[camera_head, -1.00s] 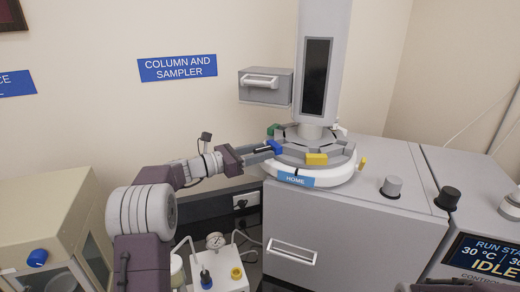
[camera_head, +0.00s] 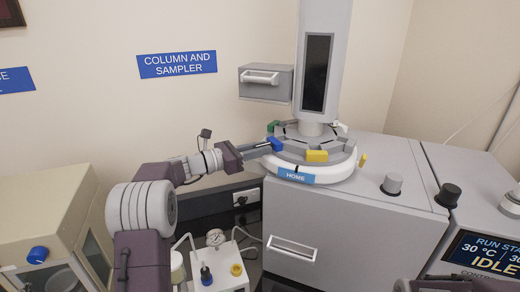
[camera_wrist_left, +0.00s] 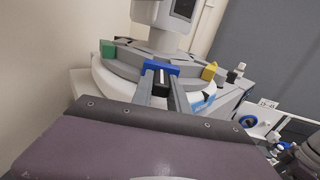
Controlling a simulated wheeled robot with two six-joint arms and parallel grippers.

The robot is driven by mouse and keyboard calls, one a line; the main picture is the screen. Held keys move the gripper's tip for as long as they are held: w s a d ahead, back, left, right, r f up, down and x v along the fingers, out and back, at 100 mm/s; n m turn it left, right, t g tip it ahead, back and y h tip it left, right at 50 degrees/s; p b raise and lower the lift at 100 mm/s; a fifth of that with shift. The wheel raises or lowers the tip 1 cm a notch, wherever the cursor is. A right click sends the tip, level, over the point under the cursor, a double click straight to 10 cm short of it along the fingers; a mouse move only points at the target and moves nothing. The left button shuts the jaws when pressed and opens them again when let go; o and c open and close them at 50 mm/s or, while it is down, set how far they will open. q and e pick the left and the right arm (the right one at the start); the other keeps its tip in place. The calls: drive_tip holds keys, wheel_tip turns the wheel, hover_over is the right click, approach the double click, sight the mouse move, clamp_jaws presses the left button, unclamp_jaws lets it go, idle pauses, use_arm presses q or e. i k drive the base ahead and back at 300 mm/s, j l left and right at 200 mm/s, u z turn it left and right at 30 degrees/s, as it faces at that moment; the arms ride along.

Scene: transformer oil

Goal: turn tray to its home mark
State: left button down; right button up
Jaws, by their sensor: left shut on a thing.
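The round grey tray (camera_head: 290,152) sits on a white base at the foot of the grey column. It carries a blue tab (camera_head: 276,145), a yellow tab (camera_head: 317,156) and a green tab (camera_head: 273,127). A blue HOME label (camera_head: 296,177) is on the front of the base, between the blue and yellow tabs as seen from the head. My left gripper (camera_head: 270,146) reaches in from the left and is shut on the blue tab. In the left wrist view, its fingers (camera_wrist_left: 161,78) meet the blue tab (camera_wrist_left: 160,67).
The column (camera_head: 323,30) rises above the tray. A small grey drawer box (camera_head: 265,87) is on the wall behind. A grey knob (camera_head: 392,186) and a black knob (camera_head: 448,197) stand to the right.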

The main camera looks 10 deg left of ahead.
sight(334, 147)
drive_tip(key=l+u, duration=0.15)
drive_tip(key=u, duration=0.25)
drive_tip(key=k+l+u, duration=0.15)
drive_tip(key=u, duration=0.25)
drive_tip(key=k+l+u, duration=0.1)
drive_tip(key=u, duration=0.35)
